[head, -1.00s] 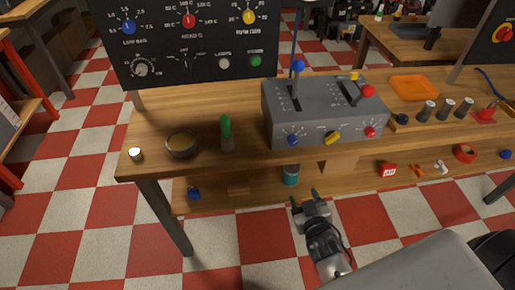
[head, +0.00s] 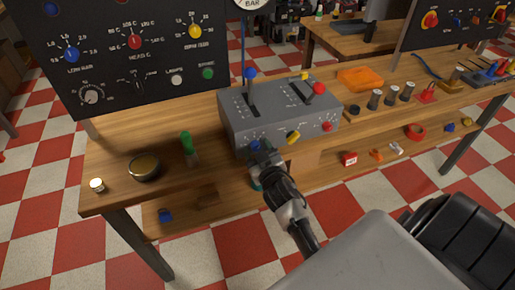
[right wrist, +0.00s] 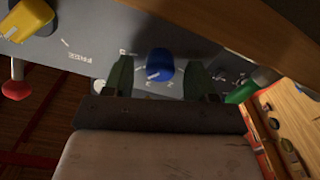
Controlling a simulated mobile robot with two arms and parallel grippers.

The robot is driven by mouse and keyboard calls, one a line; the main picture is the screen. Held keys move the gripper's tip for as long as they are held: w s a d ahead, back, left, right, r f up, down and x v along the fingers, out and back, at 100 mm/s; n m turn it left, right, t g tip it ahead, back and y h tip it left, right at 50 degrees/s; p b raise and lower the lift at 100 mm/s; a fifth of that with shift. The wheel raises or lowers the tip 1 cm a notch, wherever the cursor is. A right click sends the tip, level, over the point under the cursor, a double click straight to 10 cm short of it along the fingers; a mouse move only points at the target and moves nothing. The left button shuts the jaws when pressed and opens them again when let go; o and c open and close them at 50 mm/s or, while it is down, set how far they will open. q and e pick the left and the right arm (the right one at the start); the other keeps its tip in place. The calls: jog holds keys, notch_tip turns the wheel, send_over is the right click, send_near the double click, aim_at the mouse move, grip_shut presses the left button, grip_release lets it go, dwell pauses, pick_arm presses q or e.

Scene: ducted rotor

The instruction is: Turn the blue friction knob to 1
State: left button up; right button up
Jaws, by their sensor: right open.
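The blue friction knob (head: 255,145) is on the front face of the grey lever box (head: 295,122), at its left end. In the right wrist view the knob (right wrist: 160,65) shows a pale pointer line and a printed scale around it. My right gripper (right wrist: 164,72) is open, with one dark green finger on each side of the knob and a gap to each. In the head view my right gripper (head: 258,150) is at the knob and partly covers it. Whether the fingers touch the knob cannot be told. My left gripper is not in view.
A yellow knob (head: 293,137) and a red knob (head: 327,126) sit to the right on the same face. Two levers rise from the box top. A black panel (head: 130,60) stands behind.

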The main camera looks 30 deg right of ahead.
jog(key=shift+w, duration=0.25)
jog(key=c, duration=0.9)
